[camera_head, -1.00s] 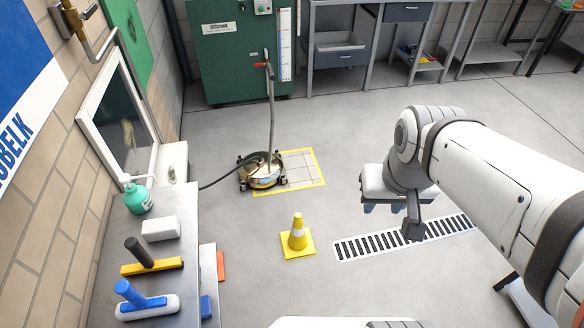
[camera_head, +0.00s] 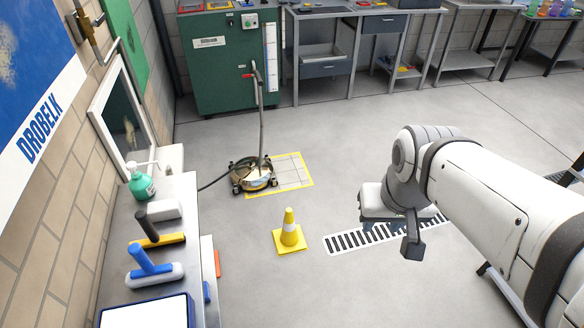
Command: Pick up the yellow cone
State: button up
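The yellow cone (camera_head: 289,234) with a white band stands upright on its square yellow base on the grey floor, near the middle of the head view. My gripper (camera_head: 400,229) hangs from my arm to the right of the cone, clearly apart from it in the picture. A dark finger-like part points down, but the rest is partly hidden by the wrist, and I cannot tell how far the fingers are spread. Nothing is seen held in it.
A floor grate (camera_head: 345,240) lies right of the cone. A round floor cleaner (camera_head: 252,176) stands behind it by a yellow-marked square. A metal counter (camera_head: 192,235) with brushes and a soap bottle (camera_head: 141,185) runs along the left. Floor around the cone is clear.

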aim_at(290, 238)
jog(key=z, duration=0.05)
jog(key=i, duration=0.9)
jog(key=u, duration=0.05)
